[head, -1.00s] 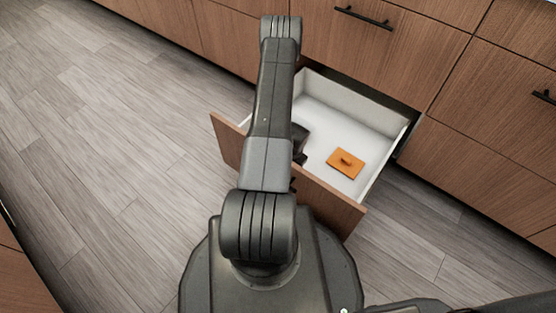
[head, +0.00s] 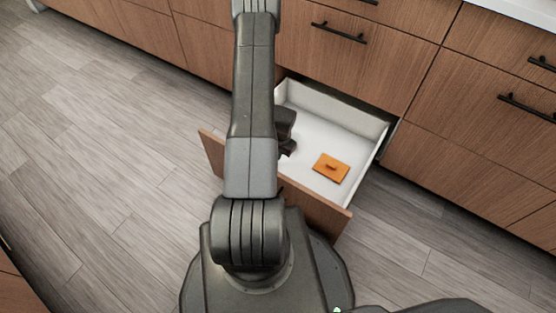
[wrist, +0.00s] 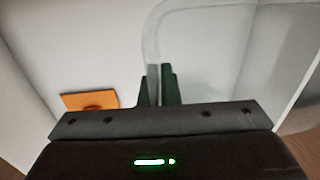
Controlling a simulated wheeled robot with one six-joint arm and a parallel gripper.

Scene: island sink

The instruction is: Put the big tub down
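The big tub (wrist: 215,50) is a clear, see-through container at the middle and right of the wrist view; only its faint walls and rounded edge show. My gripper (wrist: 160,70) has its two dark fingers close together on the tub's near wall, with the wall between them. In the head view the tub cannot be made out, and my arm covers most of the gripper; a dark part of it (head: 286,132) shows inside the open drawer's left side. The fingertips are hidden there.
The open white drawer (head: 318,106) has a wooden front. An orange lid-like piece (head: 331,167) with a small handle lies flat on its floor; it also shows at left in the wrist view (wrist: 88,101). Closed cabinets stand behind.

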